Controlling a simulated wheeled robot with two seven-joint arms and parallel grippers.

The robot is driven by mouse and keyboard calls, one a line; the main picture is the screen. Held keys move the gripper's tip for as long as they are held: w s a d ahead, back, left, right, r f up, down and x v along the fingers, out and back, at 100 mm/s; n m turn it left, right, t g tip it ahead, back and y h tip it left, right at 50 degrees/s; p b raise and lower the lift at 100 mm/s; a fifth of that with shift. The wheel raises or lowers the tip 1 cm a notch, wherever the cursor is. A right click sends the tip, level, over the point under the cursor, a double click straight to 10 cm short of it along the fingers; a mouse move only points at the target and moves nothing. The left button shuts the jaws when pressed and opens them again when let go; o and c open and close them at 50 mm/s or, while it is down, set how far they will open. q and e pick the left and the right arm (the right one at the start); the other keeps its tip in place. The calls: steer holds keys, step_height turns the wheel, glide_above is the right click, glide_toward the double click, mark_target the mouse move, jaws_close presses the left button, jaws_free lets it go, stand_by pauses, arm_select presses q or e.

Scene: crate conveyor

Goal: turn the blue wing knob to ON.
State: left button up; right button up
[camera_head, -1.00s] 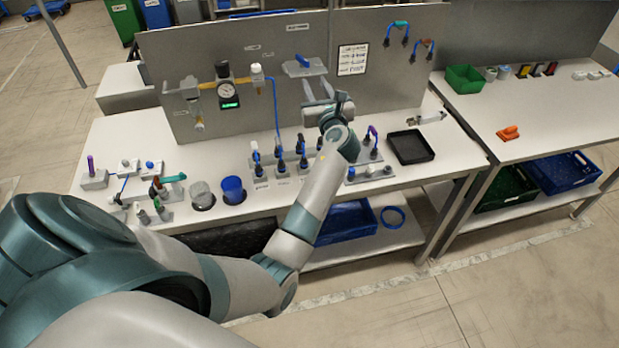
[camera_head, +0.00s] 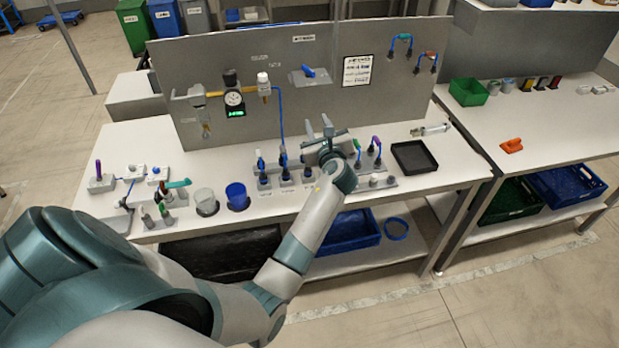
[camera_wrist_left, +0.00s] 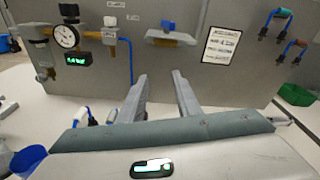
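The blue wing knob (camera_head: 308,72) is on a light grey plate (camera_head: 298,79) on the upright back panel. In the head view its wing slants, upper left to lower right. The knob also shows in the left wrist view (camera_wrist_left: 168,25), above and beyond the fingers. Its ON marking is not legible. My left gripper (camera_head: 318,121) is in front of the panel, below the knob and apart from it. In the left wrist view its two fingers (camera_wrist_left: 160,76) stand apart with nothing between them. My right gripper is out of view.
A gauge assembly (camera_head: 233,98) with a blue hose is left of the knob. A printed sheet (camera_head: 357,70) is right of it. Several plugs with cables (camera_head: 284,162) stand on the bench below, close to my left arm. A black tray (camera_head: 414,157) lies further right.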

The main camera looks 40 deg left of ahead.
arm_select(q)
steer(key=s+d+f+n+h, duration=0.1)
steer(key=s+f+n, duration=0.1)
steer(key=s+f, duration=0.2)
steer(key=s+d+f+n+g+h+b, duration=0.1)
steer(key=s+d+f+n+h, duration=0.1)
steer(key=f, duration=0.7)
steer(key=shift+s+f+n, duration=0.15)
steer(key=shift+s+n, duration=0.55)
steer(key=shift+s, duration=0.15)
